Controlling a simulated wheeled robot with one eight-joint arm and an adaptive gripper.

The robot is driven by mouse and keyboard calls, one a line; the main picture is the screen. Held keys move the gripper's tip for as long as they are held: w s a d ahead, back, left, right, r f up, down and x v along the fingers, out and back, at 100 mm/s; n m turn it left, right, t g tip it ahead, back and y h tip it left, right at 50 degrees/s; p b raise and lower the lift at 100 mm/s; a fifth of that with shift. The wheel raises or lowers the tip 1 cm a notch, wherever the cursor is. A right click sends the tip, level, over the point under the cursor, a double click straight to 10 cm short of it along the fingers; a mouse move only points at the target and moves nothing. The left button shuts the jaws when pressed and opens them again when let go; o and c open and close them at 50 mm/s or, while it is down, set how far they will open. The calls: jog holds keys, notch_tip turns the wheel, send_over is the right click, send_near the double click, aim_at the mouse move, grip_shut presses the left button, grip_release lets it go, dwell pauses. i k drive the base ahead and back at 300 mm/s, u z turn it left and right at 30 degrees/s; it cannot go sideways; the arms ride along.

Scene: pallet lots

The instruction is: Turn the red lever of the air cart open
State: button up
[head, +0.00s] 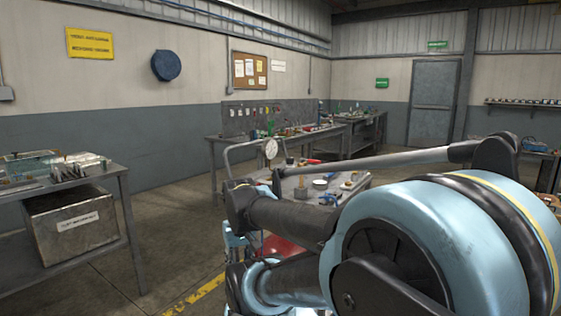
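The air cart stands in the middle of the head view, largely behind my arm. Its grey top tray (345,186) carries small parts, and a round white dial gauge (270,148) stands upright near its bent handle (228,153). A red rounded surface (284,244), perhaps the cart's tank, shows low between my arm links. I cannot make out the red lever; my arm covers much of the cart. My gripper cannot be picked out in this view, so its state and its distance from the lever do not show.
A metal table (128,205) with parts on top and a grey box (72,222) on its lower shelf stands at the left. A long workbench (226,138) is behind the cart. A yellow floor line (192,294) crosses the open floor between left table and cart.

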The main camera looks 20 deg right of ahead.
aim_at(302, 159)
jog(key=u, duration=0.2)
jog(key=k, duration=0.95)
jog(key=z, duration=1.05)
jog(key=i, duration=0.9)
jog(key=u, duration=0.05)
